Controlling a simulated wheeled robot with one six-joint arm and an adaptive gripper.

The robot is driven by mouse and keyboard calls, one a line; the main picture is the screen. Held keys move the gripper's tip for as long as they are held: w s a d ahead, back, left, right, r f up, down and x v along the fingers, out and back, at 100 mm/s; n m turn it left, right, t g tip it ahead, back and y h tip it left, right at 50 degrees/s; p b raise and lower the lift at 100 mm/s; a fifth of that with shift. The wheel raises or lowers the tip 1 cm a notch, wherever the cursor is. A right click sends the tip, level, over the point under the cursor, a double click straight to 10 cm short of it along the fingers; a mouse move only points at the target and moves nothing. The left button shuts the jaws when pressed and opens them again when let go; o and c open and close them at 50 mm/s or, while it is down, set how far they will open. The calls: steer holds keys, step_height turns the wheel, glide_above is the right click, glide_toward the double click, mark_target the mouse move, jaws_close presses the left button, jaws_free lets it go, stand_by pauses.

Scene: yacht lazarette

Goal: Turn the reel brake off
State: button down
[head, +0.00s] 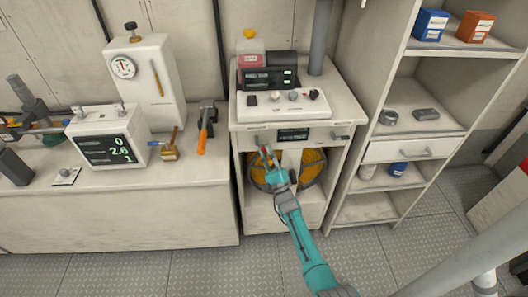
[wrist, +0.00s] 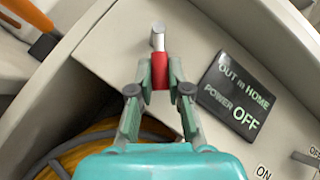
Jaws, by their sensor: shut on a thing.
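A lever with a red grip (wrist: 160,72) and a bare metal end (wrist: 158,38) sits on the front panel, left of a small dark display (wrist: 236,96). My gripper (wrist: 160,76) is shut on the red grip, with one finger on each side. In the head view my gripper (head: 266,155) is at the left of the cabinet front, below the panel. An orange-yellow reel (head: 313,164) stands in the open bay behind it. The display reads "OUT m HOME" and "POWER OFF". No label for the held lever is visible.
A second lever (head: 341,136) is on the panel's right; ON and OFF labels show by it in the wrist view. A control box (head: 283,104) stands on top. A bench (head: 190,178) is at left, shelves (head: 410,131) at right. The floor in front is clear.

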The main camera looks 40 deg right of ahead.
steer(key=shift+a, duration=0.1)
steer(key=c, duration=1.1)
jaws_free()
steer(key=v, duration=1.2)
